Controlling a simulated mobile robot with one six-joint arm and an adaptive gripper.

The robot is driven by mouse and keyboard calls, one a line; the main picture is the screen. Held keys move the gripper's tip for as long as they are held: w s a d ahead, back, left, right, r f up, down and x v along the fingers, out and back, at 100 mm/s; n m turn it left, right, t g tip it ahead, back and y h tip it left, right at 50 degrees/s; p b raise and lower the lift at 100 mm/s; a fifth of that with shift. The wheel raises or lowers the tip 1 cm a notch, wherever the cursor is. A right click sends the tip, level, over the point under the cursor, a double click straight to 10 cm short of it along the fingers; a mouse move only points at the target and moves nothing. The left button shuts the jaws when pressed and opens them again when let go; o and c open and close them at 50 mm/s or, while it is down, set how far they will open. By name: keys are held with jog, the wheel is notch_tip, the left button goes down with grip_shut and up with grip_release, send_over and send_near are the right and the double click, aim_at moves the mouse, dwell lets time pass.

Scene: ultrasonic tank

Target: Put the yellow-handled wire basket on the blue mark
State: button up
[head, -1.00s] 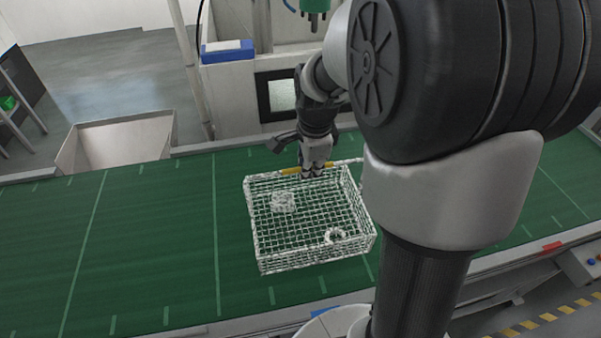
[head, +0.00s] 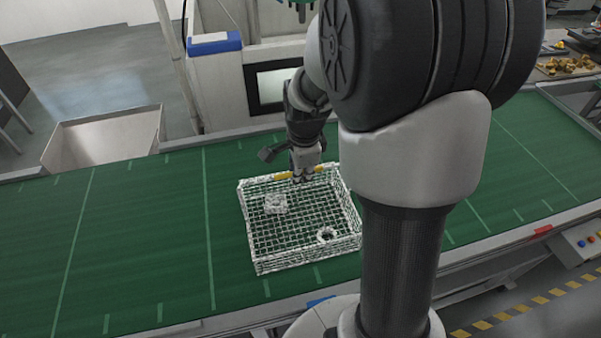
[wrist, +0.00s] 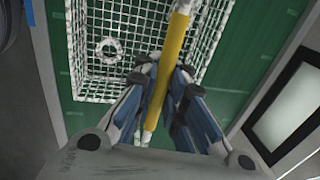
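The white wire basket (head: 257,262) stands on the green belt, left of my arm in the head view. Its yellow handle (head: 283,176) runs along the far side. In the wrist view the yellow handle (wrist: 174,50) passes between my fingers, and basket mesh (wrist: 85,15) shows beyond. My gripper (head: 303,176), also in the wrist view (wrist: 172,76), is closed around the handle, with a blue-sided finger close on each side. The blue mark (head: 320,301) is on the near belt edge, partly hidden by my base.
A red mark (head: 543,231) is on the near edge at right. The green belt (head: 120,230) is clear left of the basket. Behind it stand a pale bin (head: 105,140) and a machine with a dark-framed window (head: 270,90). A button box (head: 582,240) is at right.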

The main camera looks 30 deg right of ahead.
jog(key=o, duration=0.5)
jog(key=shift+s, duration=0.1)
notch_tip(320, 180, up, 12)
jog(key=s+p, duration=0.2)
jog(key=s+a+r+n+t, duration=0.1)
jog(key=s+a+n, duration=0.3)
jog(key=n, duration=0.3)
jog(key=s+a+r+n, duration=0.2)
jog(key=s+a+n, duration=0.2)
jog(key=s+n, duration=0.3)
jog(key=s+a+r+n+t, duration=0.1)
jog(key=s+a+n, duration=0.4)
jog(key=s+n, duration=0.1)
jog(key=shift+s+a+r+n+t+y, duration=0.1)
jog(key=shift+s+r+n+t+y, duration=0.2)
jog(key=shift+n, duration=0.3)
jog(key=shift+w+f, duration=0.1)
jog(key=shift+f, duration=0.05)
